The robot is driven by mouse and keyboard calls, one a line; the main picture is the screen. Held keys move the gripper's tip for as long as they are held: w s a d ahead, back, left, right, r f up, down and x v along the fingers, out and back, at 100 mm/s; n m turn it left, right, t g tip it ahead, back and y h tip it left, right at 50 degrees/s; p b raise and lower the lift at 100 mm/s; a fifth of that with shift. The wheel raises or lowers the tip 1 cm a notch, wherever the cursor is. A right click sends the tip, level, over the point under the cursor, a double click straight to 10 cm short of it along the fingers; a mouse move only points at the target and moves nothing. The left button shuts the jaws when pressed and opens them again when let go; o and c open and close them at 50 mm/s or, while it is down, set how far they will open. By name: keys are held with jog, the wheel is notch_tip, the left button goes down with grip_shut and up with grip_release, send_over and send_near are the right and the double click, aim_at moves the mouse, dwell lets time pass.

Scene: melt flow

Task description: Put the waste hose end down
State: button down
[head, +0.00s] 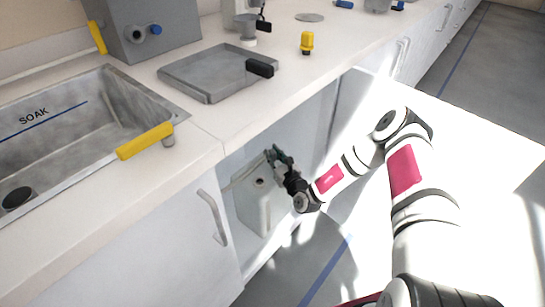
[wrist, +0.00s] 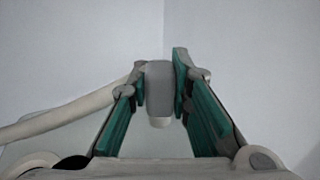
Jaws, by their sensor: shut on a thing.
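The waste hose end (wrist: 159,92) is a grey block-like piece between the green-padded fingers of my gripper (wrist: 162,75), which is shut on it. The beige waste hose (wrist: 60,119) runs off to the left from it in the wrist view. In the head view my gripper (head: 274,153) is inside the open cupboard under the counter, above a pale waste container (head: 252,205) with a small dark opening on its top. The hose end is too small to make out there.
The cupboard door (head: 180,245) with its handle is at the left. The counter (head: 205,125) edge runs above my gripper. A steel sink marked SOAK (head: 145,95), a grey tray (head: 205,75) and a yellow-capped item (head: 307,41) are on top. The floor at right is clear.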

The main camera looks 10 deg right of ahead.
jog(key=shift+r, duration=0.1)
jog(key=shift+s+f, duration=0.15)
jog(key=shift+f, duration=0.5)
jog(key=c, duration=1.5)
grip_release()
jog(key=shift+f, duration=0.1)
jog(key=shift+o, duration=0.2)
jog(key=shift+r, duration=0.45)
jog(key=p+v, duration=0.3)
jog(key=v, duration=0.8)
jog(key=shift+s+r, duration=0.3)
jog(key=shift+s, duration=0.1)
jog(key=shift+d, duration=0.15)
